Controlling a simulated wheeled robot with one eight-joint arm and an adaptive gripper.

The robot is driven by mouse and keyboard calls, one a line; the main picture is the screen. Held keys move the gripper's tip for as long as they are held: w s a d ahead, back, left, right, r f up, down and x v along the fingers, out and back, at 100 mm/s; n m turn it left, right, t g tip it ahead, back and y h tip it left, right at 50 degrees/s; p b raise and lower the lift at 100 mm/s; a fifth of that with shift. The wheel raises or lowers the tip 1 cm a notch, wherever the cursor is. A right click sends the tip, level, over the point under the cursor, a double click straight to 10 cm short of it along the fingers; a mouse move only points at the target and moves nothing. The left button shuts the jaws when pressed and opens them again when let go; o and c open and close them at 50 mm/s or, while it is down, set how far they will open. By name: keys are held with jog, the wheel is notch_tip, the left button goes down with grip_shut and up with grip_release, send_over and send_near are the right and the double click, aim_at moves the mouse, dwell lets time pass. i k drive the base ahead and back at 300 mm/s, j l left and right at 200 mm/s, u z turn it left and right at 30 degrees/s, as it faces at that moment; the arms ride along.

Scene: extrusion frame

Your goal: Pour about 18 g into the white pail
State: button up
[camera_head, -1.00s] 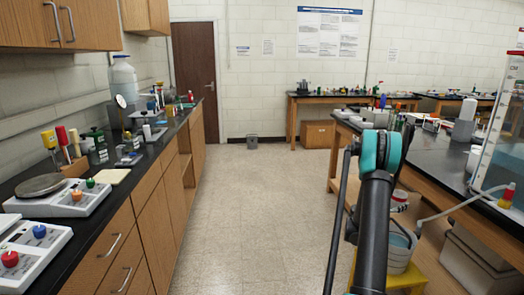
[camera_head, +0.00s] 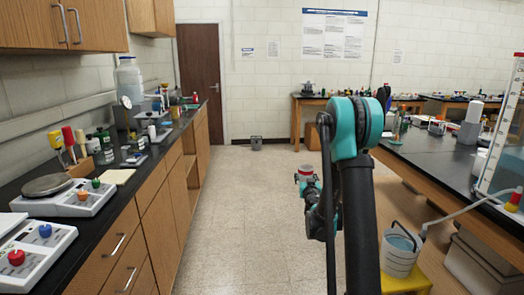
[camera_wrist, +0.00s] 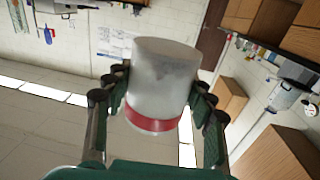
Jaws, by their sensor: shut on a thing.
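My gripper (camera_wrist: 158,98) is shut on a pale, translucent cup with a red band (camera_wrist: 163,80). In the head view the cup (camera_head: 306,171) is small, partly beside my arm, and its contents cannot be made out. The white pail (camera_head: 399,255) stands at lower right in the head view on a yellow stool, its dark handle raised and a bluish surface inside. The cup is left of the pail in the picture and apart from it. The pail is not seen in the wrist view.
A black-topped bench (camera_head: 440,155) with a clear tank (camera_head: 505,150) and a hose lies to the right. A grey bin (camera_head: 472,262) is under it. A counter with scales (camera_head: 70,192) runs along the left. The floor between is clear.

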aim_at(401, 247)
jog(key=k+j, duration=0.35)
jog(key=j+z, duration=0.1)
jog(key=z, duration=1.5)
jog(key=i, duration=0.45)
jog(key=j, duration=0.1)
